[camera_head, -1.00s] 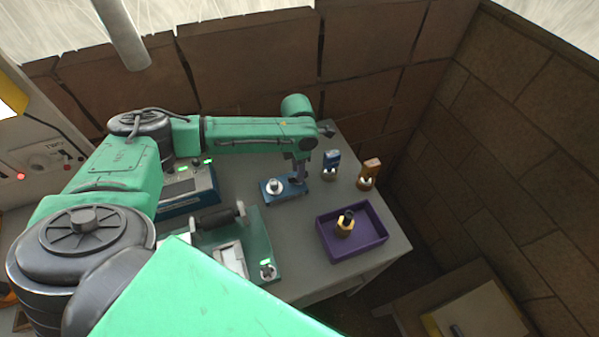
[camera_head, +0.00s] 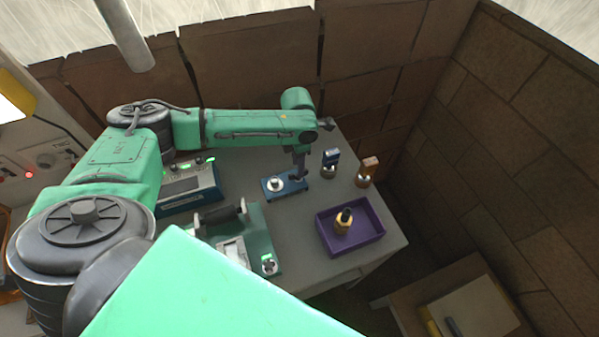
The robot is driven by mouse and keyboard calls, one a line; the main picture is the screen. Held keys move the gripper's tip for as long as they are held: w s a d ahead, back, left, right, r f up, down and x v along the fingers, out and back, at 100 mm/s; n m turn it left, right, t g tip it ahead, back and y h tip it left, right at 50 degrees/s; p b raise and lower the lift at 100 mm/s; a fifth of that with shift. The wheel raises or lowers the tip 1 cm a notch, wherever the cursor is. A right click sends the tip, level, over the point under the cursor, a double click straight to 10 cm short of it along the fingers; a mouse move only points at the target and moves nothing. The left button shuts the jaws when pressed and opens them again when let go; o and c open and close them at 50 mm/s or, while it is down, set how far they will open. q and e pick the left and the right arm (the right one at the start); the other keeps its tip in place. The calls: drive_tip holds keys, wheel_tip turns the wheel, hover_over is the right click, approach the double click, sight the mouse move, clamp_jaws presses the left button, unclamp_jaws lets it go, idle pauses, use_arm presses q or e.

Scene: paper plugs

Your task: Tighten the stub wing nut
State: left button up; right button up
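A small blue plate (camera_head: 269,195) lies on the grey table. A silver round fitting (camera_head: 275,184) stands on its left part. My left gripper (camera_head: 299,175) points down at the plate's right part, with its fingertips at or just above a small dark part there. The fingers are too small and dark to show whether they are open or what lies between them. I cannot make out a wing nut clearly; the gripper may hide it. My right gripper is not in view.
A blue-topped piece (camera_head: 331,157) and an orange-topped piece (camera_head: 369,165) stand right of the plate. A purple tray (camera_head: 366,240) holds a brass, black-topped item (camera_head: 343,222). A green device (camera_head: 262,235) and a blue box (camera_head: 190,195) stand left. Brick walls close the back and right.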

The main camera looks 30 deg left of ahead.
use_arm(q)
drive_tip(key=shift+f+b, duration=1.25)
drive_tip(key=shift+f, duration=0.5)
drive_tip(key=shift+c, duration=0.3)
clamp_jaws()
drive_tip(key=shift+o, duration=0.3)
unclamp_jaws()
